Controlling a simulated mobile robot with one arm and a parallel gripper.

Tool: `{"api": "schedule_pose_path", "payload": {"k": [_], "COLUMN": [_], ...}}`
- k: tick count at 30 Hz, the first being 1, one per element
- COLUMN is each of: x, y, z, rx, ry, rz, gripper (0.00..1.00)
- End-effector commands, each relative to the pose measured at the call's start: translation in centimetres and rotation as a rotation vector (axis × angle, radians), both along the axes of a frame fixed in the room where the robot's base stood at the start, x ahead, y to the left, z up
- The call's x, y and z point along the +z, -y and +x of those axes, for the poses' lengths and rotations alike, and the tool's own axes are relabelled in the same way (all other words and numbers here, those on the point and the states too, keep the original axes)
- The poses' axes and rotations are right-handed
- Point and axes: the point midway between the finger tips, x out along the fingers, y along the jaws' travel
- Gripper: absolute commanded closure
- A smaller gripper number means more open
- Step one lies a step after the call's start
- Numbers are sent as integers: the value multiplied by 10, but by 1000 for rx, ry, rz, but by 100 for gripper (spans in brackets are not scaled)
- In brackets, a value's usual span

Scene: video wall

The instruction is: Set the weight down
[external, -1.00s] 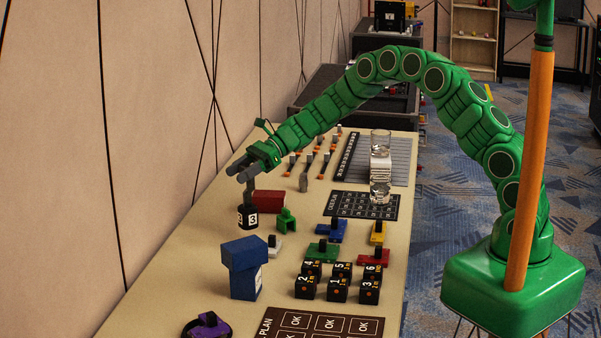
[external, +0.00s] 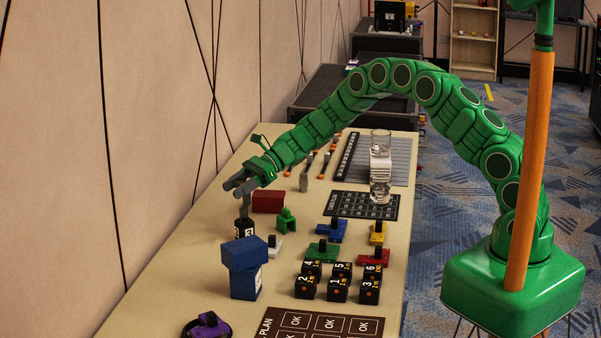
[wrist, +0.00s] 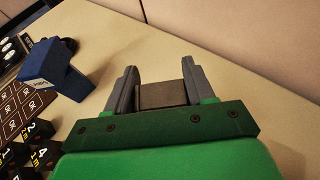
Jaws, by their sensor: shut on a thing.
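The weight (external: 243,230), a small black block with a white label and a grey upright handle, hangs below my gripper (external: 243,186) at the left side of the table. My gripper is shut on its handle; in the wrist view the grey-brown top of the handle (wrist: 163,95) shows between the two grey fingers of my gripper (wrist: 162,88). The weight looks upright and very near the tabletop, just behind the blue box. I cannot tell whether its base touches the table.
The blue box (external: 245,283) stands close in front of the weight. A red block (external: 268,201) and a green piece (external: 286,220) are behind and right. Several black numbered cubes (external: 337,290) sit nearer the front. The table's left strip along the wall is clear.

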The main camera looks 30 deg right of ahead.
Motion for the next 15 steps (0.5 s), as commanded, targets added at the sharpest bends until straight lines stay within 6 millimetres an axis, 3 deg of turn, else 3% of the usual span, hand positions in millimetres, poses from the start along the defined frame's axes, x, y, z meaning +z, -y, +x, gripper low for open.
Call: {"api": "schedule_pose_path", "payload": {"k": [6, 7, 12, 15], "x": [-1, -2, -2, -2], "y": [0, 0, 0, 0], "z": [0, 0, 0, 0], "rx": [-1, 0, 0, 0], "ry": [0, 0, 0, 0], "rz": [2, 1, 0, 0], "gripper": [100, 45, 21, 21]}}
